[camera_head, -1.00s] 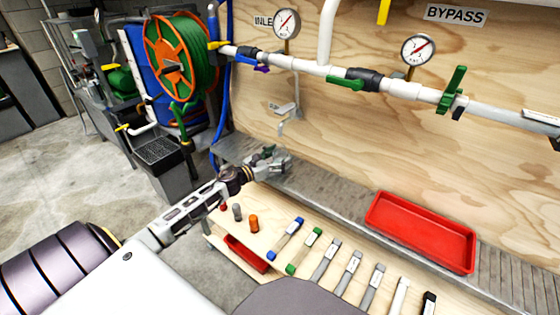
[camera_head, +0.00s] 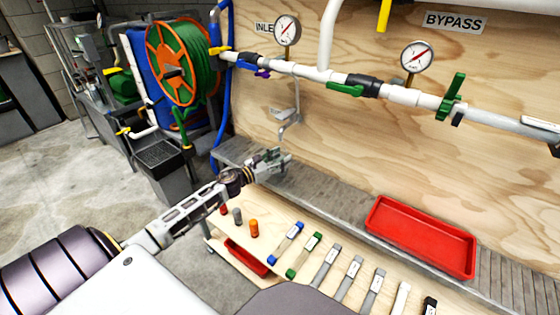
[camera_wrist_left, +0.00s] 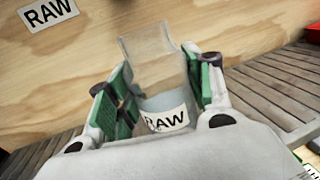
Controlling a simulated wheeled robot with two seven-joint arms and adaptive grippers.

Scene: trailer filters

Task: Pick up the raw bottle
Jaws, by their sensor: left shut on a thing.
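The raw bottle (camera_wrist_left: 158,75) is a clear, open-topped container with some liquid low in it and a white label reading RAW. My left gripper (camera_wrist_left: 160,92) has its green-padded fingers on either side of the bottle and is shut on it. In the head view my left gripper (camera_head: 273,158) is over the left end of the grey metal ledge (camera_head: 330,200), below a small grey spout (camera_head: 289,125). The bottle is too small and covered there to make out clearly. In the wrist view the bottle looks slightly tilted. My right gripper is not in view.
A red tray (camera_head: 420,236) lies on the ledge to the right. A wooden shelf below holds several labelled strips and small caps, including an orange one (camera_head: 254,228). A RAW sign (camera_wrist_left: 47,11) is on the plywood wall. Pipes with gauges run above.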

